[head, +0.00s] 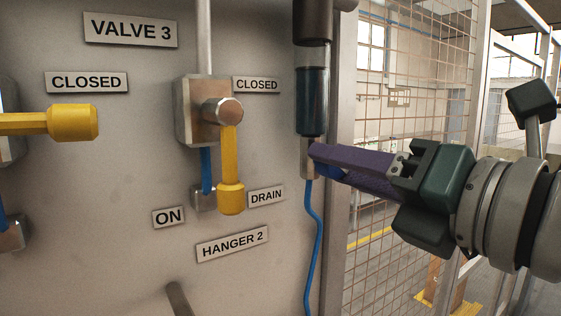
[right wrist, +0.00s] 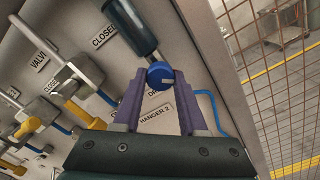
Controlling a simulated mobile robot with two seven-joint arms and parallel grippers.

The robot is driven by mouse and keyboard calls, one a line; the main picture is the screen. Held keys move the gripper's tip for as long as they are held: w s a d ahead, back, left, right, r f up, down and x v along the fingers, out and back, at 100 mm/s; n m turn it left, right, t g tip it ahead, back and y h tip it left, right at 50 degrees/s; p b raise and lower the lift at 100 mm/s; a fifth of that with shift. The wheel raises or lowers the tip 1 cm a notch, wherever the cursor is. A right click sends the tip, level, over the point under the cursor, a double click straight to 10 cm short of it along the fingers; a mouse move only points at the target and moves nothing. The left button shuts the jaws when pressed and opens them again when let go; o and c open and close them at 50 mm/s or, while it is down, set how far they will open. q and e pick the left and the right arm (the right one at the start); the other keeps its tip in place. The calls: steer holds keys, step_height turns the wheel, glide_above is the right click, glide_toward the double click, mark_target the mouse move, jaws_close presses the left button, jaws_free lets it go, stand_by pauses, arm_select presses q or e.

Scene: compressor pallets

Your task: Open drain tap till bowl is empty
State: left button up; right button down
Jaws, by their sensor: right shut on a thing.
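The bowl (head: 312,103) is a dark teal cylinder hanging under a dark housing at the panel's right edge. It also shows in the right wrist view (right wrist: 136,32). The drain tap, a round blue knob (right wrist: 160,75) with a pale mark, sits below the bowl. In the head view the fingers mostly hide it. My right gripper (head: 314,153) reaches in from the right, with its purple fingers shut on the tap. In the right wrist view its fingertips (right wrist: 157,77) stand on either side of the knob. My left gripper is out of view.
A yellow valve handle (head: 231,170) points down towards the DRAIN label (head: 266,196). Another yellow handle (head: 73,122) lies level at the left. A blue hose (head: 312,240) hangs below the tap. A wire mesh fence (head: 400,110) stands right of the panel.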

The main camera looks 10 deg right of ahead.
steer(key=m+p, duration=0.1)
steer(key=m, duration=0.9)
steer(key=shift+r, duration=0.1)
stand_by(0.5)
steer(key=shift+c, duration=2.2)
jaws_free()
